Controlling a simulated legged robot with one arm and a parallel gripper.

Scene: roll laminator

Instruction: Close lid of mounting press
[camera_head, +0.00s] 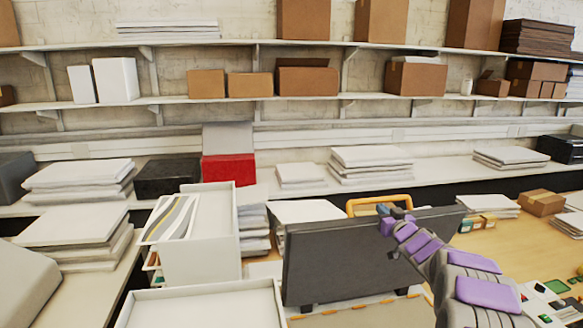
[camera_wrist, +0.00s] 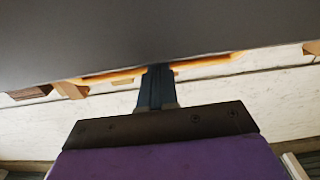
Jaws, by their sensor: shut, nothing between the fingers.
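The mounting press lid is a dark grey panel (camera_head: 330,262) standing raised and tilted at the lower middle of the head view. An orange handle (camera_head: 362,202) shows above and behind its upper edge. My gripper (camera_head: 385,209), with purple arm parts behind it, is at the lid's upper edge near the handle. In the wrist view, my shut fingers (camera_wrist: 157,78) reach up to the grey lid (camera_wrist: 130,28), and the orange handle (camera_wrist: 205,62) shows beyond its edge. Nothing is held. I cannot tell whether the fingers touch the lid. The press base is mostly hidden.
A white tray unit (camera_head: 205,240) stands close left of the lid, with a white open tray (camera_head: 200,305) in front. Paper stacks and a red box (camera_head: 229,169) line the back counter. A wooden table (camera_head: 500,238) with small items lies right of my arm.

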